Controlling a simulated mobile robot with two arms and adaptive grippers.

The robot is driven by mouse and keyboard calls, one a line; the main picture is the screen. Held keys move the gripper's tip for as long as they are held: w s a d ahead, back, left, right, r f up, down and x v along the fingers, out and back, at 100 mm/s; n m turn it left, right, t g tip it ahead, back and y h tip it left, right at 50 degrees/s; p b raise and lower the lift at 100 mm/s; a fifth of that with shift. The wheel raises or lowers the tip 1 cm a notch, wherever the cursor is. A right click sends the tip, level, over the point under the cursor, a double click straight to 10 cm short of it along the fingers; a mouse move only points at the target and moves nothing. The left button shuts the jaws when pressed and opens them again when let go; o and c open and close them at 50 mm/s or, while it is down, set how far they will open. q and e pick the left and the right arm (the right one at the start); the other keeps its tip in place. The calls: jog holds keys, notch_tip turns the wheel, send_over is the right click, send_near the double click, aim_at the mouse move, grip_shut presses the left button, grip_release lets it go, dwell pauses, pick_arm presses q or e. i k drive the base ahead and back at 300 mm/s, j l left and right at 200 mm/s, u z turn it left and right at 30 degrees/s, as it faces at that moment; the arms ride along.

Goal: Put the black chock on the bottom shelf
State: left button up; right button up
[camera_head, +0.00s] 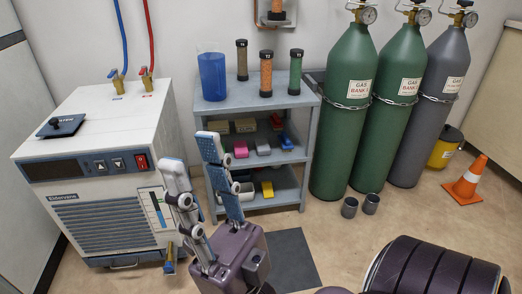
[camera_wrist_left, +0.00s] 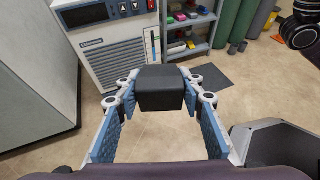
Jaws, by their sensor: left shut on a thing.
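The black chock (camera_wrist_left: 160,88) is a dark block in the left wrist view. My left gripper (camera_wrist_left: 160,100) is shut on it and holds it between its fingertips, above the floor. Neither this gripper nor the chock shows in the head view. My right gripper (camera_head: 196,150) is in the head view, with its fingers apart and nothing seen between them, in front of the shelf unit. The bottom shelf (camera_head: 290,194) of the grey unit holds a yellow chock (camera_head: 267,189) and pale items at its left. My right gripper's finger hides part of the unit's left side.
The middle shelf holds pink, grey and blue chocks; a blue cup (camera_head: 212,77) and several sample tubes stand on top. A chiller (camera_head: 105,165) stands left. Gas cylinders (camera_head: 343,115), two grey cups (camera_head: 349,207) and an orange cone (camera_head: 466,183) are right. A dark mat (camera_head: 292,262) lies in front.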

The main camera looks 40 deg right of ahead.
aim_at(286, 190)
jog(key=l+z, duration=0.1)
jog(key=l, duration=0.55)
jog(key=i+l, duration=0.1)
jog(key=l, duration=0.55)
jog(key=l+z, duration=0.15)
jog(key=l, duration=0.55)
jog(key=i+l, duration=0.15)
jog(key=l, duration=0.5)
jog(key=k+z, duration=0.05)
